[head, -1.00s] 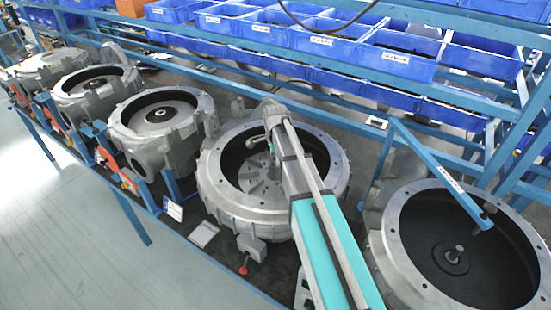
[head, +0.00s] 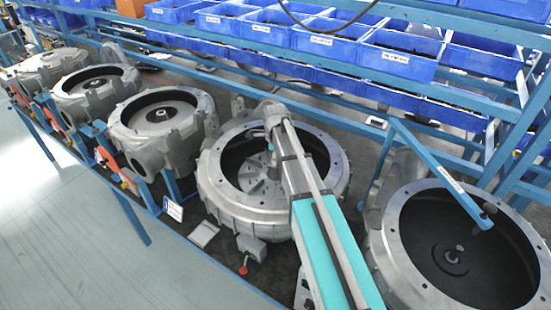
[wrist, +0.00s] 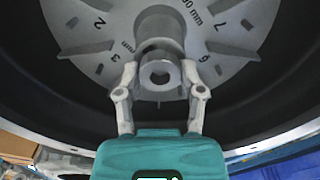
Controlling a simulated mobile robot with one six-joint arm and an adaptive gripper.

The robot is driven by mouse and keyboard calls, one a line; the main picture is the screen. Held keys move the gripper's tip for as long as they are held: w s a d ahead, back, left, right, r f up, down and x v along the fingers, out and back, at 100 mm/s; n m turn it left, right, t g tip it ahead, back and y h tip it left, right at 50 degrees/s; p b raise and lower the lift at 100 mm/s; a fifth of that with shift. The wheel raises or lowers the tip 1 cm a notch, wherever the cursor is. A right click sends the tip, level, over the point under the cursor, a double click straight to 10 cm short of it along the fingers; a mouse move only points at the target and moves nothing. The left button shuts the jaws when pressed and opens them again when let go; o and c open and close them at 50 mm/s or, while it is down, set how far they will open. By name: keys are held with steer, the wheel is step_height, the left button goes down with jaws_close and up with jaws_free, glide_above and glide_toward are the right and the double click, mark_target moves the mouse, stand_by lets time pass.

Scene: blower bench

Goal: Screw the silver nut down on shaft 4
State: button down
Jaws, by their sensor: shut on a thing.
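The silver nut (wrist: 160,84) appears as a grey ring with a dark hole in the wrist view, at the end of a grey cylindrical hub or shaft (wrist: 160,24). My gripper (wrist: 160,80) is shut on it, one finger on each side. Behind it is a grey disc (wrist: 85,35) with printed numbers such as 2, 3, 6 and 7. In the head view my arm reaches into the open round housing (head: 222,190) at the middle and covers most of the nut area. How far the nut sits on the shaft cannot be told.
The dark inner wall of the housing surrounds my gripper. Another open housing (head: 395,240) with a central shaft stands at the right, and several more stand at the left. A blue frame bar (head: 440,175) and blue bins (head: 400,65) are to the right and behind.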

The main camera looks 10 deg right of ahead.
steer(key=shift+c, duration=2.4)
jaws_free()
steer(key=n, duration=1.2)
steer(key=shift+n, duration=0.4)
steer(key=n, duration=1.2)
